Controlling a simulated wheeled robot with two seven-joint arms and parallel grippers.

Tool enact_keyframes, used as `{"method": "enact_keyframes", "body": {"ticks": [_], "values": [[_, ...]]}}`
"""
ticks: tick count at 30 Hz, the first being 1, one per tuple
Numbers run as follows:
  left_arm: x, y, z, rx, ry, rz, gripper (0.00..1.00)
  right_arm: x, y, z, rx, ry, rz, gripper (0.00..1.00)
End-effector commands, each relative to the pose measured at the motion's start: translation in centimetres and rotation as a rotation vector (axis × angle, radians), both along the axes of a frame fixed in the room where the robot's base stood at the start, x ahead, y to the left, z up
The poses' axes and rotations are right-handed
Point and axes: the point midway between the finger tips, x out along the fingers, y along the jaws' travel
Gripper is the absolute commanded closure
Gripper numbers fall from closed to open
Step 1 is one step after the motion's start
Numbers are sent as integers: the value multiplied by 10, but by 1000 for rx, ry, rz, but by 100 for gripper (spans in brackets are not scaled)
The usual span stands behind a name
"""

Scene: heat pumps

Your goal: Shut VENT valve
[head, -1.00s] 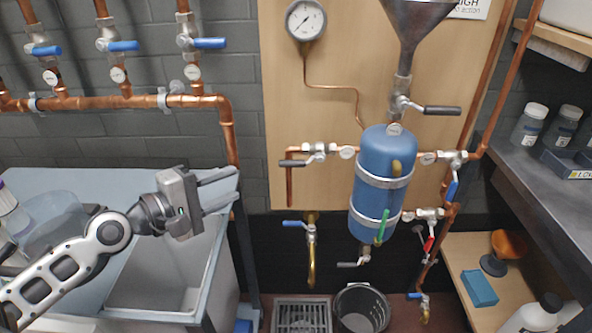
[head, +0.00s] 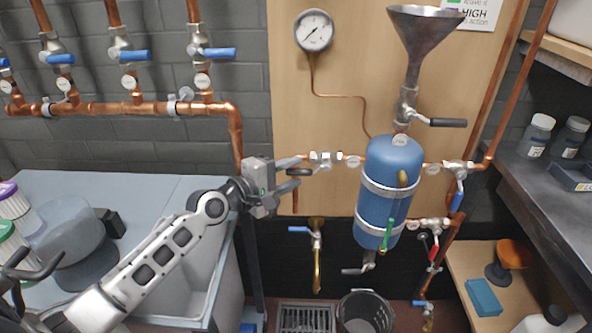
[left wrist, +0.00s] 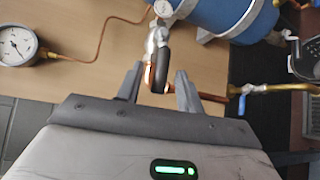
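The valve on the pipe left of the blue tank (head: 388,178) has a metal body (head: 326,160) and a dark lever (head: 300,172), which points left along the pipe. No tag is readable, so I cannot tell from lettering which valve is VENT. My left gripper (head: 292,172) is open at this lever, one finger above and one below. In the left wrist view the dark lever (left wrist: 161,72) lies between the spread fingertips (left wrist: 158,82), and a gap shows on the right side. My right gripper is not in view.
A funnel (head: 425,35) with a dark-levered valve (head: 430,119) stands above the tank. A gauge (head: 314,31) hangs on the board. A blue-handled tap (head: 310,230) is below my gripper. A sink (head: 185,285) is left and a dark shelf (head: 548,200) right.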

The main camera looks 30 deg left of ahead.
Motion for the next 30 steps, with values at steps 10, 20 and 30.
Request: {"method": "enact_keyframes", "body": {"ticks": [10,20,30], "values": [[17,-6,-3,1,1,0,63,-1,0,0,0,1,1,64],[16,-6,-3,1,1,0,100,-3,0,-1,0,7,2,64],[28,-10,4,34,15,-7,100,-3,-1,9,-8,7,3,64]]}}
